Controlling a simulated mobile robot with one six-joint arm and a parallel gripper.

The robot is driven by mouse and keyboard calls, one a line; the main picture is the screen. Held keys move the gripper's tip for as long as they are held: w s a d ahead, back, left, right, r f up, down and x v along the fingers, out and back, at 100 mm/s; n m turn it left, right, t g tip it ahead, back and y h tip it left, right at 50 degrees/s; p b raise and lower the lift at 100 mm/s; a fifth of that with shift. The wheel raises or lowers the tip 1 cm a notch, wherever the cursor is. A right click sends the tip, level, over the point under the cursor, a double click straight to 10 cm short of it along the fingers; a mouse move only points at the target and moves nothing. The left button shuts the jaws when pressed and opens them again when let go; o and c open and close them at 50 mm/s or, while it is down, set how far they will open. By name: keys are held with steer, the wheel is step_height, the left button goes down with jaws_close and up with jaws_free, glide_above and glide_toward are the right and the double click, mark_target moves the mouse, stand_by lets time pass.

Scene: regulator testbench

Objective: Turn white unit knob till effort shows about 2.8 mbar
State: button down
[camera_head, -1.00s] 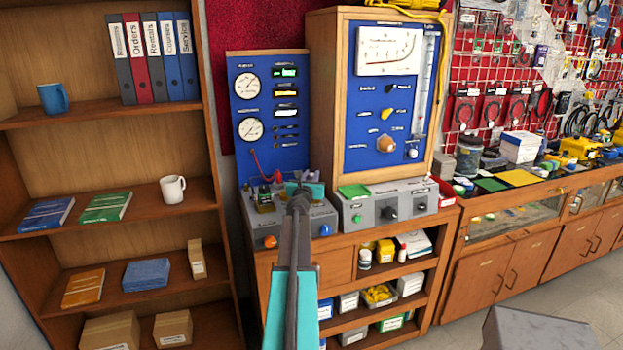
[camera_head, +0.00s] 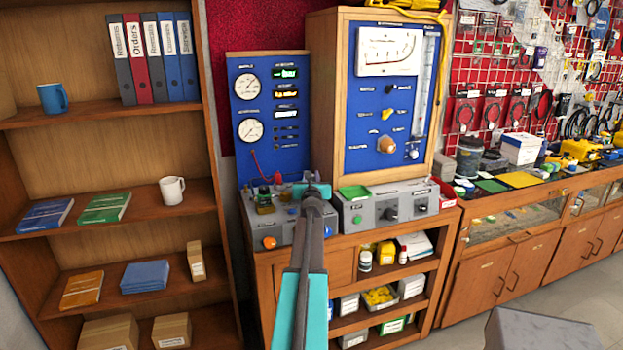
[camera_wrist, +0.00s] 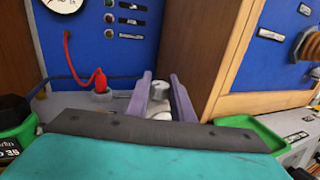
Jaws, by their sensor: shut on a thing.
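In the wrist view, the two purple fingers of my gripper (camera_wrist: 165,84) stand on either side of a grey-silver round knob (camera_wrist: 160,86) and are shut on it. A white body (camera_wrist: 158,113) shows just below the knob, partly hidden by the gripper's dark plate. In the head view, my gripper (camera_head: 312,186) is over the bench-top grey boxes, and my arm hides the knob and white unit there. The blue gauge panel (camera_head: 268,148) behind has two dials and several small lit displays. Their figures are too small to read, so I cannot tell the effort value.
A wooden-framed blue panel (camera_head: 351,112) stands close behind, right of my gripper. A grey box with black knobs (camera_head: 376,212) and a green tray (camera_head: 354,192) sit to the right. A red plug with a lead (camera_wrist: 98,78) is left of the fingers. Shelves (camera_head: 110,220) stand at left.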

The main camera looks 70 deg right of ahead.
steer(key=shift+n+t+y+b, duration=0.7)
steer(key=shift+n+t, duration=0.3)
steer(key=shift+t, duration=0.4)
steer(key=shift+s+d+f+n+t+y+b, duration=0.1)
steer(key=shift+n+t+y+b, duration=0.25)
steer(key=shift+t, duration=0.2)
steer(key=shift+d+n+t+y+b, duration=0.1)
steer(key=shift+n+t+y+b, duration=0.1)
steer(key=shift+n+t+y, duration=0.25)
steer(key=n+t+y+b, duration=0.3)
steer(key=n+t+y, duration=0.1)
steer(key=shift+y, duration=0.4)
steer(key=n+t+y+b, duration=0.2)
steer(key=n+y+b, duration=0.1)
steer(key=y, duration=0.1)
steer(key=shift+b, duration=0.3)
steer(key=shift+a+n+y+b, duration=0.1)
steer(key=shift+n+y+b, duration=0.25)
steer(key=shift+y, duration=0.25)
steer(key=shift+a+n+t+y, duration=0.1)
steer(key=shift+n+t+y, duration=0.25)
steer(key=shift+y, duration=0.15)
steer(key=c, duration=1.5)
jaws_free()
